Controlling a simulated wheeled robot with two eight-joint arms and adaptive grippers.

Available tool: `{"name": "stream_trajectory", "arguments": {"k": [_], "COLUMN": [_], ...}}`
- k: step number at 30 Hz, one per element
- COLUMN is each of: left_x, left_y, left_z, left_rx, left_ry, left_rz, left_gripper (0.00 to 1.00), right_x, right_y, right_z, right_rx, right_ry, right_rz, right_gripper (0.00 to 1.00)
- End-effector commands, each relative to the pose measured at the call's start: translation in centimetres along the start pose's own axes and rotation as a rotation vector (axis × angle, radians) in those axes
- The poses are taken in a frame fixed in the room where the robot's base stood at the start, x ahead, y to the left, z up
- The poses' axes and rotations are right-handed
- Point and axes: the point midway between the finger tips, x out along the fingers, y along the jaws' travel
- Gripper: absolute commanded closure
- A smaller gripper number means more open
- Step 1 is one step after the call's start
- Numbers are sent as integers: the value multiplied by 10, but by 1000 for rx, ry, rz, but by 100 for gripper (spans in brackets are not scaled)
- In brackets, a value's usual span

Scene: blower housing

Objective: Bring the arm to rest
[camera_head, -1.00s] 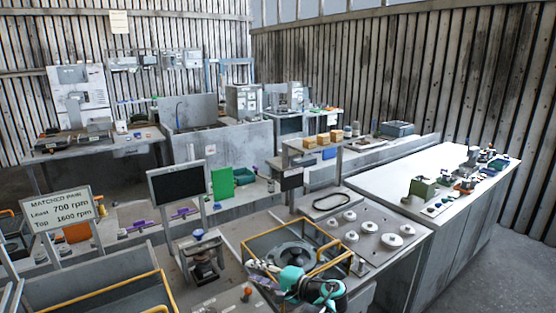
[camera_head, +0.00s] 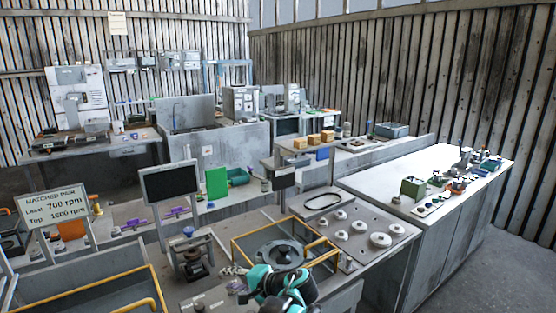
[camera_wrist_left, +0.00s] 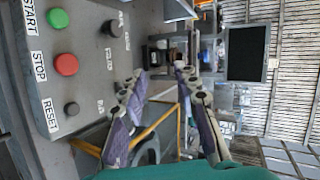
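My left arm, teal and black, comes in at the bottom centre of the head view. Its gripper (camera_head: 236,277) points left, in front of the yellow-railed frame (camera_head: 236,248) that holds a round grey housing (camera_head: 281,254). In the left wrist view the two fingers (camera_wrist_left: 160,74) stand apart with nothing between them, so the gripper is open and empty. A grey control panel (camera_wrist_left: 88,98) with START, STOP and RESET buttons lies beside the fingers on the left of that view. My right gripper is in neither view.
A dark monitor (camera_head: 170,183) and a small press-like fixture (camera_head: 190,258) stand left of the frame. A grey plate with several white discs (camera_head: 361,226) lies to the right. A yellow-railed bin (camera_head: 85,284) is at lower left. Floor (camera_head: 480,262) is clear at far right.

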Motion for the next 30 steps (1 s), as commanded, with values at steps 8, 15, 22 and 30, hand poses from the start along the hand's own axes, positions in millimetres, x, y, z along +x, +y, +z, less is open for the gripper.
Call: {"name": "stream_trajectory", "arguments": {"k": [8, 15, 22, 30], "left_x": [1, -28, -64, -83], "left_y": [-4, 27, 70, 93], "left_z": [93, 181, 235, 253], "left_rx": [-149, -392, -665, -834], "left_ry": [40, 102, 166, 204], "left_rz": [281, 563, 770, 868], "left_gripper": [69, 69, 69, 69], "right_x": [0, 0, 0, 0], "right_y": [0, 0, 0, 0], "right_z": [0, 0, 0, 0], "right_rx": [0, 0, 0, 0], "right_ry": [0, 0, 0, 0], "right_rz": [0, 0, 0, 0], "right_gripper": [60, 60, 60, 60]}}
